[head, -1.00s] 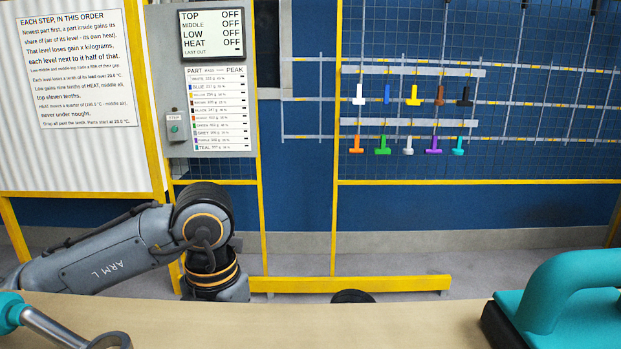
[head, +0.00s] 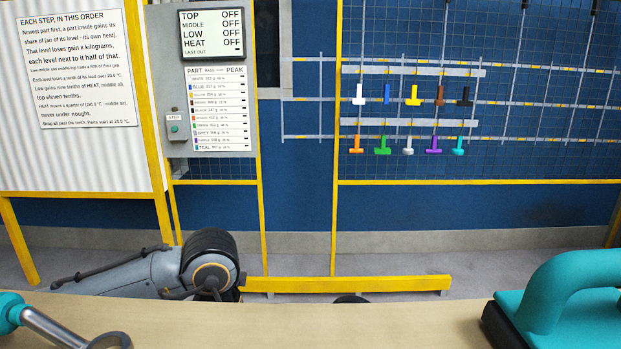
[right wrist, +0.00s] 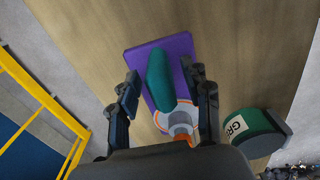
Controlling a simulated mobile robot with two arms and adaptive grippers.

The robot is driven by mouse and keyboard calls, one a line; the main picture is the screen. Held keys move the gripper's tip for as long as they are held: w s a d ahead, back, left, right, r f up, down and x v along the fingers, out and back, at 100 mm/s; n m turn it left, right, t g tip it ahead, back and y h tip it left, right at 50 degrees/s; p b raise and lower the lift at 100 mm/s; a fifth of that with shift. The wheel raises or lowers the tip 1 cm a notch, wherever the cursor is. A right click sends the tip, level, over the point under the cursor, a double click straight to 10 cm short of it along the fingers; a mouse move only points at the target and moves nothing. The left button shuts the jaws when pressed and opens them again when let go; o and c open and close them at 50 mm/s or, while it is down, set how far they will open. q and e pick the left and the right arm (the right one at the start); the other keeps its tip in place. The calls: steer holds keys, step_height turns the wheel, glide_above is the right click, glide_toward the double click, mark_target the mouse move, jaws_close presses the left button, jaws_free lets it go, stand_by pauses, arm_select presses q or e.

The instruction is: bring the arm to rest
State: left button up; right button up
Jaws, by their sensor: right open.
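My left arm (head: 150,272) comes in from the left in the head view, beyond the far edge of the wooden table (head: 300,322). It bends low at a dark, orange-ringed joint, and its lower part is hidden behind the table. A dark teal handle-like piece (right wrist: 159,78) and a purple plate (right wrist: 178,46) appear between and beyond the fingers. I cannot tell whether the fingers touch them.
A grey panel with a display (head: 212,35) and a sign (head: 78,70) stand at the back left. Several coloured parts hang on a rack (head: 408,123). A teal handled thing (head: 560,300) is at the table's right. A green round thing (right wrist: 258,132) sits beside my right gripper.

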arm_select(q)
step_height(320, 180, up, 6)
arm_select(e)
steer(key=shift+w+r, duration=0.1)
steer(key=shift+r, duration=0.55)
step_height(320, 180, up, 10)
steer(key=shift+r, duration=0.1)
steer(key=shift+f, duration=0.25)
step_height(320, 180, down, 11)
steer(key=shift+f, duration=0.1)
arm_select(q)
step_height(320, 180, down, 12)
steer(key=shift+s+f, duration=0.1)
steer(key=s+d, duration=0.4)
steer(key=d, duration=0.5)
steer(key=shift+d+r, duration=0.15)
steer(key=shift+r, duration=0.1)
